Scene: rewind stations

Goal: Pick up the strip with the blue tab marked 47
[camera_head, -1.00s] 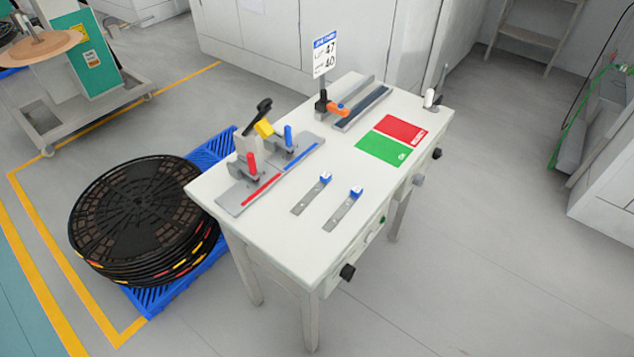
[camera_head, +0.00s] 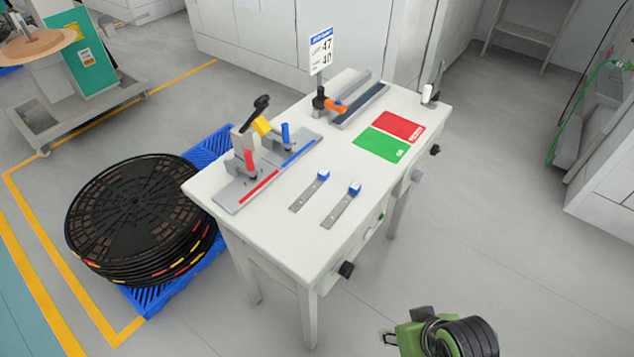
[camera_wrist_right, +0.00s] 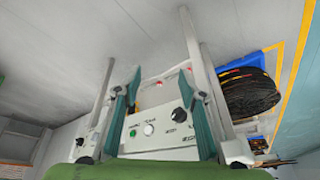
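Two thin grey strips lie side by side on the white table (camera_head: 300,240), apart from each other. The left strip (camera_head: 306,195) has a blue tab (camera_head: 323,174) at its far end. The right strip (camera_head: 338,208) has a blue tab (camera_head: 354,187) at its far end. The marks on both tabs are too small to read. My right gripper (camera_wrist_right: 160,88) shows in the right wrist view with its fingers apart and nothing between them, facing the table's front panel. Part of my right arm (camera_head: 445,335) shows low in the head view, off the table's front. My left gripper is out of view.
A sign (camera_head: 321,50) reading 47 and 40 stands at the table's back. A clamp fixture (camera_head: 262,170) is left of the strips; a grey rail (camera_head: 360,105) lies behind. Green (camera_head: 381,145) and red (camera_head: 400,126) mats lie right. Black reels (camera_head: 135,220) are stacked left.

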